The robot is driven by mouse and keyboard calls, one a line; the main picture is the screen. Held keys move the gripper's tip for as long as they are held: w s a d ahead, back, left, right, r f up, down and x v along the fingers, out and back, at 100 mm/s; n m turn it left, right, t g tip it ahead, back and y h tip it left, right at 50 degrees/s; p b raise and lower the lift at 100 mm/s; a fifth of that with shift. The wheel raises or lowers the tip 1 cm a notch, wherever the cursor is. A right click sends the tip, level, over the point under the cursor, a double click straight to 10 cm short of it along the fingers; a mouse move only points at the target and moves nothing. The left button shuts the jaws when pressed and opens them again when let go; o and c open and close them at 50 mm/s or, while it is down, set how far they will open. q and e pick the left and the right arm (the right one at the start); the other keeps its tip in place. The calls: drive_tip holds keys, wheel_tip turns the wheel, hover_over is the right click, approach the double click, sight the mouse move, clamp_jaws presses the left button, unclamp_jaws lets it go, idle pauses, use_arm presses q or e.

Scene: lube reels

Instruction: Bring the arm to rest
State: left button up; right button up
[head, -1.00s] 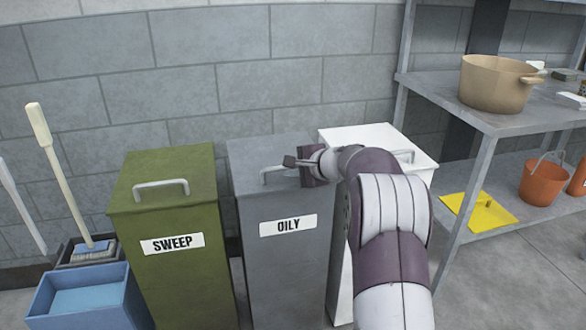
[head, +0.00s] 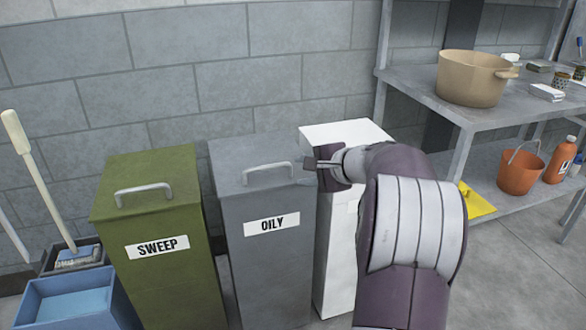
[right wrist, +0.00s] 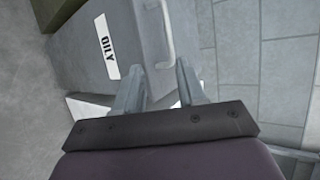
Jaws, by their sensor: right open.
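My right arm comes in from the lower right in the head view. Its right gripper (head: 316,164) is open and empty, close to the right edge of the grey OILY bin's lid and in front of the white bin (head: 335,240). The grey OILY bin (head: 265,265) has a closed lid with a bar handle (head: 268,172). In the right wrist view the two fingers (right wrist: 158,88) stand apart, with the OILY bin (right wrist: 95,35) beyond them and nothing between them. My left gripper is not in view.
A green SWEEP bin (head: 160,275) stands left of the OILY bin. A blue bucket (head: 75,305) and a brush (head: 22,140) are at far left. At right a metal shelf (head: 425,95) carries a tan pot (head: 475,78), with an orange bucket (head: 520,170) below.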

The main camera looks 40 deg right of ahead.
drive_tip(key=shift+s+r, duration=0.15)
drive_tip(key=shift+d, duration=0.1)
idle(0.3)
drive_tip(key=s+a+f+n+g, duration=0.3)
drive_tip(key=s+f, duration=0.1)
drive_tip(key=f, duration=0.3)
drive_tip(key=s+a+f+n+g, duration=0.3)
drive_tip(key=s+f+g, duration=0.1)
drive_tip(key=s+f, duration=0.15)
drive_tip(key=s+a+f+n+g+h, duration=0.1)
drive_tip(key=s+a+f+n+g, duration=0.2)
drive_tip(key=a+n, duration=0.5)
drive_tip(key=s+a+f+n+g+h, duration=0.1)
drive_tip(key=s+a+f+n, duration=0.3)
drive_tip(key=a, duration=0.5)
wheel_tip(320, 180, up, 33)
drive_tip(key=s+n+p, duration=0.1)
drive_tip(key=p, duration=3.1)
drive_tip(key=shift+a+p, duration=0.35)
